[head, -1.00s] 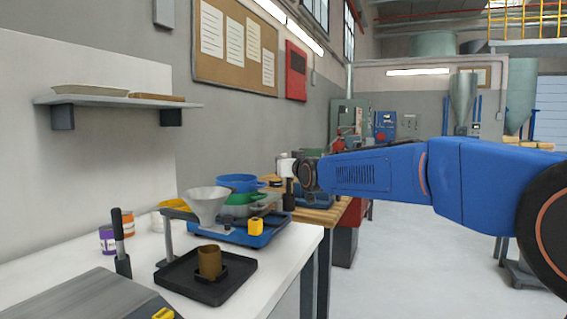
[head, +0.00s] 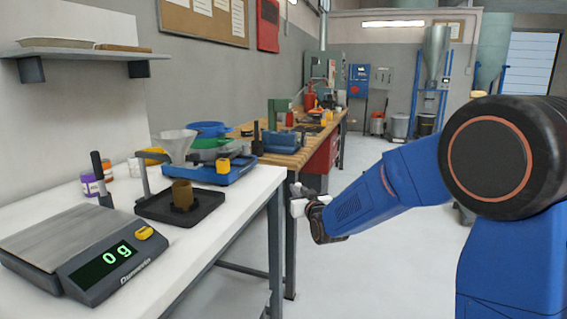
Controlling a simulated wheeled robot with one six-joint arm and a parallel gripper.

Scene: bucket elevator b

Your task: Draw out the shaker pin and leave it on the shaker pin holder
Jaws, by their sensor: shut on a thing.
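My gripper (head: 298,205) has pale fingers and is beside the near end of the wooden bench in the picture, right of the white table. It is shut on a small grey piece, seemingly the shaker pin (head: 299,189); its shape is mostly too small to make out. A blue machine (head: 214,174) with a yellow knob stands on the white table, with green and blue bowls on or behind it. Another blue unit (head: 281,143) sits on the wooden bench. I cannot make out which thing is the shaker pin holder.
The white table (head: 238,205) also holds a scale (head: 85,250) reading 0 g, a black tray (head: 205,210) with a brown cup, a funnel (head: 177,144) and small jars. The wooden bench (head: 298,158) runs behind.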

